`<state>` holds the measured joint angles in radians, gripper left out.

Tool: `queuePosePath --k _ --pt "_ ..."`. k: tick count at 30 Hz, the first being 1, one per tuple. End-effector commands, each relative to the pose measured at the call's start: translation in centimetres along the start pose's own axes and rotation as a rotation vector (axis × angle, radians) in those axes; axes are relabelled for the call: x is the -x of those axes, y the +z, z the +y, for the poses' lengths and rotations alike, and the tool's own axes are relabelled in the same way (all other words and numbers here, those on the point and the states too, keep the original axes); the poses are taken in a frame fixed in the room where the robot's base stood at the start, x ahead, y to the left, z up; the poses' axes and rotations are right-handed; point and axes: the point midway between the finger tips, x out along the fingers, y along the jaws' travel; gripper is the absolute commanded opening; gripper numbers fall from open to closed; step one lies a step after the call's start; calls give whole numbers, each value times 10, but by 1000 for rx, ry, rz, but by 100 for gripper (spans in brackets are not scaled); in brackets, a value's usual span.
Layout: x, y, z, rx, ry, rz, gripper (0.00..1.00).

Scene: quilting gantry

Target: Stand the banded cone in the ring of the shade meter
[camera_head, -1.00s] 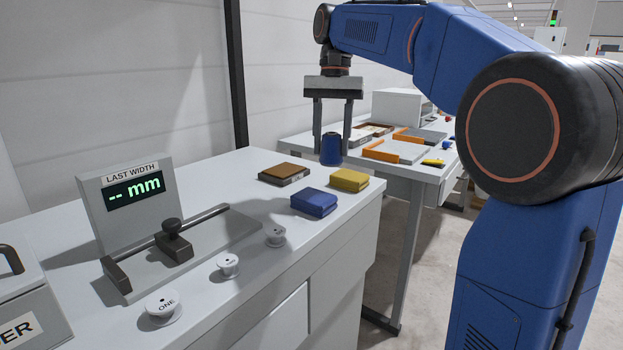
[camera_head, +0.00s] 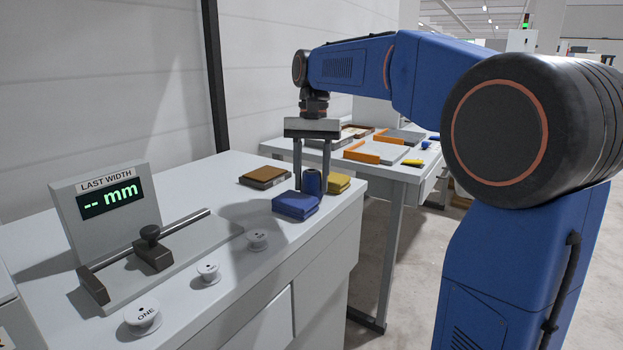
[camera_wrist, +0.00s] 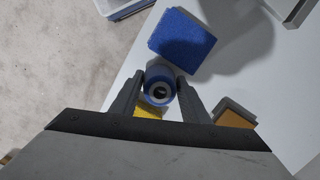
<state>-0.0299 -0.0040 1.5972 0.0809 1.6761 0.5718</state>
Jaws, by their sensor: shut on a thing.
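A small blue cone (camera_head: 312,183) is held upright between the fingers of my gripper (camera_head: 312,187). In the wrist view the cone (camera_wrist: 159,87) shows from above, with a pale ring and a dark hole in its top. The two fingers of my gripper (camera_wrist: 160,84) close on its sides.
A blue pad (camera_head: 295,205), a yellow pad (camera_head: 338,183) and a brown pad (camera_head: 264,176) lie on the white counter (camera_head: 215,235). A width gauge (camera_head: 150,249) and several white knobs (camera_head: 208,272) are at left. A second table (camera_head: 400,172) with orange-edged trays stands behind.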

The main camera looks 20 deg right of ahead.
Motion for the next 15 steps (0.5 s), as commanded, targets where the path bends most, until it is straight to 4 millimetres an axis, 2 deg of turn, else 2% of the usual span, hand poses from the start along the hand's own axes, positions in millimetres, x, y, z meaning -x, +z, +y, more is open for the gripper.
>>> queuePosePath --k 3,4,5,15 --pt "-2 0 0 0 0 0 17" --pt "-2 0 0 0 0 0 46" --pt "-2 0 0 0 0 0 50" --pt "0 0 0 0 0 0 50"
